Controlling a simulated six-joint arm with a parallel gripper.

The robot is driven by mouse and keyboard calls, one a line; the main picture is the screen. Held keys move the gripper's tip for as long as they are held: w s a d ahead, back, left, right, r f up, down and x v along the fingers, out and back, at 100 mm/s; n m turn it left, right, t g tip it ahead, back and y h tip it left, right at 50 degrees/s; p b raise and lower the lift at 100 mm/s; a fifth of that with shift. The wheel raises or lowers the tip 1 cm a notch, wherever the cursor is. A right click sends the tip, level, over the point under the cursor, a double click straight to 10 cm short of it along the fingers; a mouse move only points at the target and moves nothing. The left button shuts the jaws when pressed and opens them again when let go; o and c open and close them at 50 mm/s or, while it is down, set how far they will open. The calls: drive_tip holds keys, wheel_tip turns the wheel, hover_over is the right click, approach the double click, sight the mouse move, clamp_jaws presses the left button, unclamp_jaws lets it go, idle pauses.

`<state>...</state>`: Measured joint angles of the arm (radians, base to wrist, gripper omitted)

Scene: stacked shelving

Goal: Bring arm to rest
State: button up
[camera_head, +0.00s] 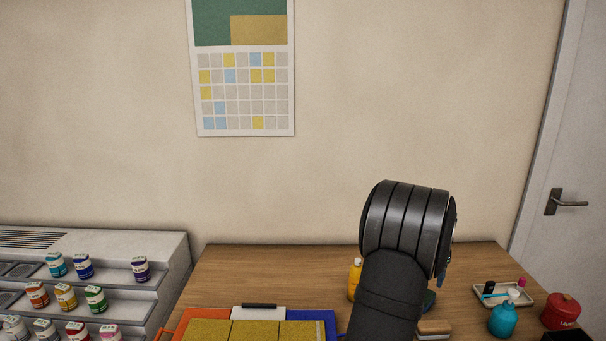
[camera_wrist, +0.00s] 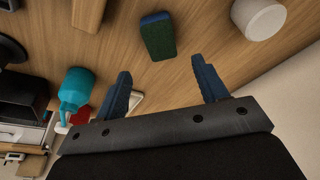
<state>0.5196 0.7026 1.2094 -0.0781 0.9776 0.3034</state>
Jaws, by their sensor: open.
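My gripper (camera_wrist: 161,66) is open, with its two blue fingers spread apart and nothing between them in the wrist view. It hangs over the wooden table. A green and dark blue sponge-like block (camera_wrist: 158,36) lies on the table beyond the fingertips, apart from them. In the head view my black arm rises at the right of centre, and its rounded wrist part hides most of the gripper and some of the table.
A yellow bottle (camera_head: 354,280) stands close left of my arm. To the right are a small tray (camera_head: 487,300), a teal bottle (camera_head: 503,322) and a red tin (camera_head: 561,312). Stepped shelves (camera_head: 150,246) with several jars stand left. The wall behind carries a calendar (camera_head: 245,90).

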drive_tip(key=x, duration=1.1)
drive_tip(key=shift+s, duration=0.1)
wheel_tip(320, 180, up, 10)
drive_tip(key=s+m, duration=0.3)
drive_tip(key=s+a+f+m+g, duration=0.1)
drive_tip(key=s+m, duration=0.2)
drive_tip(key=s, duration=0.1)
drive_tip(key=s+m+g+h, duration=0.1)
drive_tip(key=s+m, duration=0.2)
drive_tip(key=s, duration=0.1)
drive_tip(key=shift+a+f, duration=0.3)
drive_tip(key=shift+a, duration=0.1)
drive_tip(key=s+a+m, duration=0.1)
drive_tip(key=s+m, duration=0.2)
drive_tip(key=s, duration=0.1)
drive_tip(key=s+a+f+m+g, duration=0.1)
drive_tip(key=s+m, duration=0.1)
drive_tip(key=s, duration=0.1)
drive_tip(key=s+a+m+g, duration=0.1)
drive_tip(key=s+m, duration=0.2)
drive_tip(key=s, duration=0.1)
drive_tip(key=shift+s+f+m+y, duration=0.3)
drive_tip(key=shift+f, duration=0.05)
drive_tip(key=shift+s+f+g, duration=0.3)
drive_tip(key=shift+f, duration=1.2)
